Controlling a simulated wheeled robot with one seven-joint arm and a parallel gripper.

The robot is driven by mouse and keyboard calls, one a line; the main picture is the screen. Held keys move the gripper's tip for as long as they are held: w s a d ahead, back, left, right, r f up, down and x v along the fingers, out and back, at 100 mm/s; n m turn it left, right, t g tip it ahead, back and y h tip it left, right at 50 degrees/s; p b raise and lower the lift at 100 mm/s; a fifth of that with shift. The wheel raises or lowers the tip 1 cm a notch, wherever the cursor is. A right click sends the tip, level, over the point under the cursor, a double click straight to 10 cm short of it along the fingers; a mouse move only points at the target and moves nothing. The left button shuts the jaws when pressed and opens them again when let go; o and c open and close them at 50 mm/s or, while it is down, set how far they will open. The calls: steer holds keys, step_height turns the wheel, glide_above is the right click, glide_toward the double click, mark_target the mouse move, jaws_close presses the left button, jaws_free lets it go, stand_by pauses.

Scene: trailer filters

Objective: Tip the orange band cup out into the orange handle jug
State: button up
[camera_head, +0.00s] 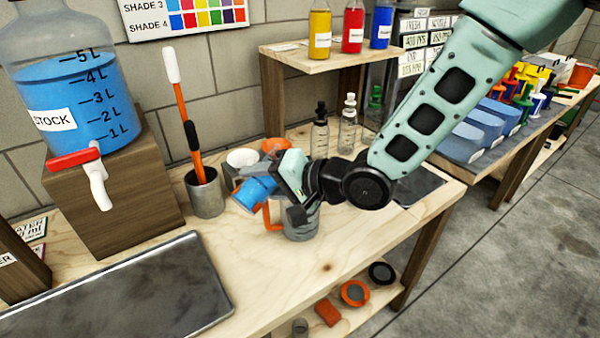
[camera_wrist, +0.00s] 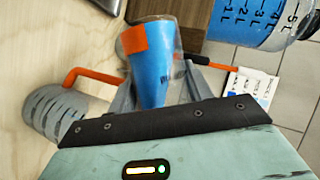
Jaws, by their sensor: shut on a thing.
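My gripper (camera_head: 272,186) is shut on the orange band cup (camera_head: 254,192), a clear cup holding blue liquid. In the wrist view the cup (camera_wrist: 153,84) sits between the fingers, with its orange band (camera_wrist: 132,39) at the upper left and a partly hidden label. The cup looks tilted, its blue liquid forming a wedge. The orange handle jug (camera_head: 301,230) stands on the bench just below my gripper, its handle (camera_head: 270,217) toward the cup. It also shows at left in the wrist view (camera_wrist: 52,112), apart from the cup. The gripper hides much of the jug's top.
A grey holder (camera_head: 206,196) with upright tools stands left, and a white-rimmed cup (camera_head: 242,157) is behind my gripper. The stock tank (camera_head: 75,105) sits on a wooden block. A dark tray (camera_head: 130,290) lies front left. Bare bench lies in front of the jug.

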steer(key=shift+f, duration=0.35)
steer(key=shift+w+d+r+m, duration=0.1)
steer(key=shift+r+m, duration=0.15)
steer(key=shift+m, duration=0.05)
steer(key=shift+w+d+r+m+g+y+p, duration=0.2)
steer(key=shift+r+p, duration=0.35)
steer(key=shift+p, duration=0.55)
steer(key=shift+w+d+r+m+g+y+p, duration=0.1)
steer(key=shift+w+d+r+m+y+p, duration=0.15)
steer(key=shift+r+p, duration=0.6)
steer(key=shift+w+f+m+y+p, duration=0.15)
steer(key=shift+f+m+y+p, duration=0.45)
steer(key=shift+p, duration=0.4)
stand_by(0.9)
steer(key=shift+w+d+r+m+y+p, duration=0.1)
steer(key=shift+d+r+m+y+p, duration=0.1)
steer(key=shift+r+m+p, duration=0.35)
steer(key=shift+w+d+r+m+y+p, duration=0.1)
steer(key=shift+r+m+y+p, duration=0.15)
steer(key=shift+p, duration=0.4)
stand_by(0.6)
steer(key=shift+w+d+r+m+y+p, duration=0.35)
steer(key=shift+r+m+y+p, duration=0.15)
steer(key=shift+m+p, duration=0.3)
stand_by(0.9)
